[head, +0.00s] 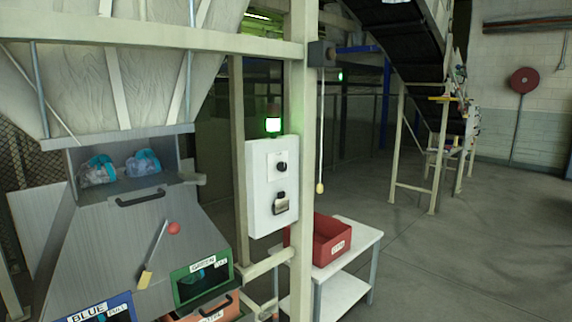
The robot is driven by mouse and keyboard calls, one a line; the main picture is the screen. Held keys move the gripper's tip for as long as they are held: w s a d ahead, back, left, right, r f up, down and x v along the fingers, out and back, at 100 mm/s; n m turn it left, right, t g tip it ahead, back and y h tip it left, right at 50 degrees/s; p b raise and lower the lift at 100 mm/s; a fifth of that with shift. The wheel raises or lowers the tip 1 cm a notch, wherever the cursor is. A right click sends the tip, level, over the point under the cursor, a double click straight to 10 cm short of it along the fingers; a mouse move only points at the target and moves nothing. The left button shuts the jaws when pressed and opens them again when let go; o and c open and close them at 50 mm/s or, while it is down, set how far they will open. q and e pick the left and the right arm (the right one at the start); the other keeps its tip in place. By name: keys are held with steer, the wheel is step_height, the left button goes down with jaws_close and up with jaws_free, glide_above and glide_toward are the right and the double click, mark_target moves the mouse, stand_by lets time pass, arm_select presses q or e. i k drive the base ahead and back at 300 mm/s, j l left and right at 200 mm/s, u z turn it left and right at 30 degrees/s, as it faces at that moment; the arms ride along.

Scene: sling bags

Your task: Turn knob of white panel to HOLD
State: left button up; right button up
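The white panel (258,220) is mounted on a cream post near the middle of the head view. Its black knob (281,167) sits on a small plate in the upper part. The label around the knob is too small to read, so I cannot tell which position it points to. Below it is a dark, metallic fitting (280,203). A lit green lamp (272,125) stands on top of the panel. Neither of my grippers shows in this view.
A red bin (331,240) stands on a white table (352,262) right of the panel. A metal chute (130,230) with a red-knobbed lever (173,228) fills the left. A cord with a yellow end (320,188) hangs right of the post. Open floor lies to the right.

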mark_target(281, 166)
steer(key=i+l, duration=0.2)
steer(key=i, duration=0.25)
steer(key=i+l+u, duration=0.1)
steer(key=i, duration=0.3)
steer(key=i+l, duration=0.35)
steer(key=i+u, duration=0.05)
